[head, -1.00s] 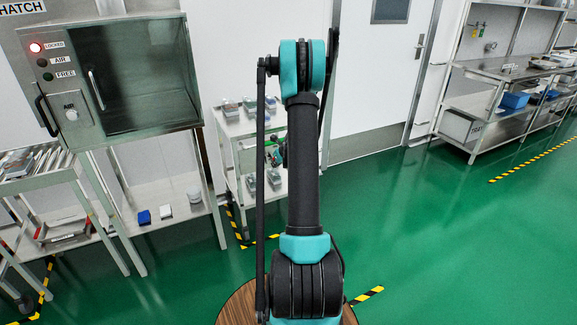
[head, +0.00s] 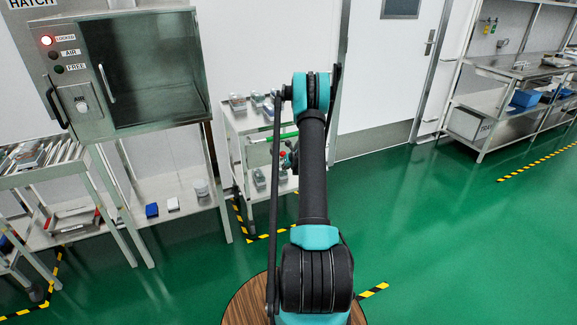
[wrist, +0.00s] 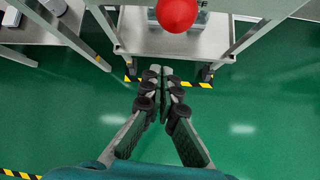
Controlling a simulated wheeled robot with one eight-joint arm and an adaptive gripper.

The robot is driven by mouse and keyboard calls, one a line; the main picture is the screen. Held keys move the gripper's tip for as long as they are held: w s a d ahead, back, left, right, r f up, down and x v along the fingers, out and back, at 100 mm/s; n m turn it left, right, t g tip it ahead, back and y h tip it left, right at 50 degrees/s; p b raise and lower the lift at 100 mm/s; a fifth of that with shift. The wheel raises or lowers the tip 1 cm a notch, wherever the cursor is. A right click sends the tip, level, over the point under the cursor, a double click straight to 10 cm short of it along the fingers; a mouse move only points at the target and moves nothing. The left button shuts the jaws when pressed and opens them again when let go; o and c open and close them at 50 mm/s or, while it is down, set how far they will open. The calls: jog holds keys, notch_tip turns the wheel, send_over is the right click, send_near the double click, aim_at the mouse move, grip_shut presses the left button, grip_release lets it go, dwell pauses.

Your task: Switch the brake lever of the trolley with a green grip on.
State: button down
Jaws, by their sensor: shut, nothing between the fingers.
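A steel trolley (head: 232,128) with small boxes on its shelves stands left of centre in the head view, partly behind my arm. A small green part, perhaps the grip (head: 271,138), shows on it beside my arm. In the wrist view the trolley's lower shelf (wrist: 135,38) is at the top, with its casters below. A round red knob (wrist: 177,14) shows large in front of that shelf; I cannot tell what it belongs to. My gripper (wrist: 161,72) is shut and empty, pointing toward the floor in front of the trolley, apart from the knob.
A steel hatch cabinet (head: 140,65) with a lit red lamp stands to the left. Another trolley (head: 45,180) is at the far left. Steel racks (head: 490,100) stand at the right. The green floor (head: 430,230) between is clear, with yellow-black tape marks.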

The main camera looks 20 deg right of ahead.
aim_at(281, 154)
jog(key=shift+w+d+r, duration=0.15)
jog(key=shift+w+r, duration=0.35)
jog(key=shift+r, duration=0.4)
jog(key=shift+w+d+r, duration=0.1)
jog(key=shift+w+r, duration=0.4)
jog(key=shift+r, duration=0.35)
